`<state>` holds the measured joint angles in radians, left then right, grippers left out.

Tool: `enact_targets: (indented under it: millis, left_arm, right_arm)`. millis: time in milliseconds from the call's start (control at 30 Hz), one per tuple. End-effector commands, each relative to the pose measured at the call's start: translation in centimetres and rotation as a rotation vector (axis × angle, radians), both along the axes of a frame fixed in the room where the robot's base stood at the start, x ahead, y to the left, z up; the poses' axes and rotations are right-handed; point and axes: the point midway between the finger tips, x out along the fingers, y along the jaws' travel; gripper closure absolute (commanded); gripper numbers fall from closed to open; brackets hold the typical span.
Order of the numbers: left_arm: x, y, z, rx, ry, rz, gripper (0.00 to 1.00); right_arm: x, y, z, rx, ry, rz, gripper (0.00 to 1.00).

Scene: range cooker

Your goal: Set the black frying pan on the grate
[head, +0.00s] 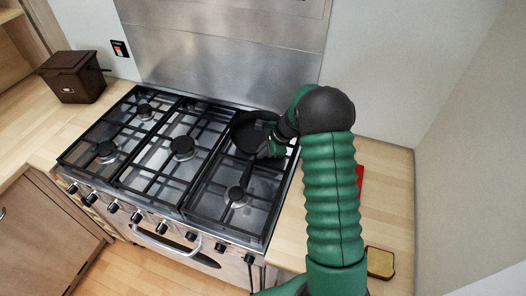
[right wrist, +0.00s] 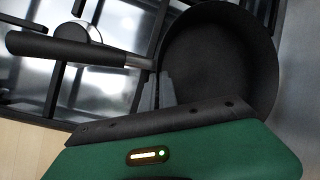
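The black frying pan (head: 243,136) is over the back part of the right-hand grate (head: 212,184), its handle pointing toward the cooker's front. Whether its base rests fully on the bars is not clear. My right gripper (head: 268,150) is at the pan's right side in the head view. In the right wrist view the pan (right wrist: 222,60) fills the upper right and its handle (right wrist: 65,48) runs left. There my right gripper's two grey fingers (right wrist: 158,90) are close together, one on each side of the rim near the handle's base. My left gripper is not in view.
Knobs (head: 191,237) and an oven handle (head: 160,243) line the cooker's front. A dark brown box (head: 72,77) stands on the left counter. A red item (head: 360,180) and a bread-like slice (head: 380,262) lie on the right counter. The left and middle grates are empty.

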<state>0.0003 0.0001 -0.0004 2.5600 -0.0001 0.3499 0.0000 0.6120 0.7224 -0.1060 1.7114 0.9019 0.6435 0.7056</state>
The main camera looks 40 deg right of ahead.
Motion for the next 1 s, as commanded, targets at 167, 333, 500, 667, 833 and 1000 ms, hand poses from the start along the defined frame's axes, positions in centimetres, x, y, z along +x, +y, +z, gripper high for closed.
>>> enact_targets:
  millis: [167, 333, 500, 667, 833, 1000]
  left_arm:
    - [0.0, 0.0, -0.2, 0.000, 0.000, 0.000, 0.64]
    - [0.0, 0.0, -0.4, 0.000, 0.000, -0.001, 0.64]
    - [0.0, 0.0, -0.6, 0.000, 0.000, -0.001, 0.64]
    - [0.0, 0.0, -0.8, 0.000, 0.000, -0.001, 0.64]
    - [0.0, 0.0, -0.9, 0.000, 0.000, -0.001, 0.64]
    - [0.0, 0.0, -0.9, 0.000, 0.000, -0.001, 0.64]
  right_arm:
    - [0.0, -0.4, -0.2, -0.002, -0.003, -0.003, 1.00]
    - [0.0, -0.3, -0.6, -0.003, -0.001, -0.004, 1.00]
    - [-0.1, -0.3, -1.0, -0.002, 0.004, -0.004, 1.00]
    - [-0.2, -0.2, -1.4, 0.002, 0.006, -0.003, 1.00]
    - [-0.2, 0.0, -1.6, 0.004, 0.008, 0.000, 1.00]
    - [-0.2, 0.0, -1.6, 0.005, 0.008, 0.001, 1.00]
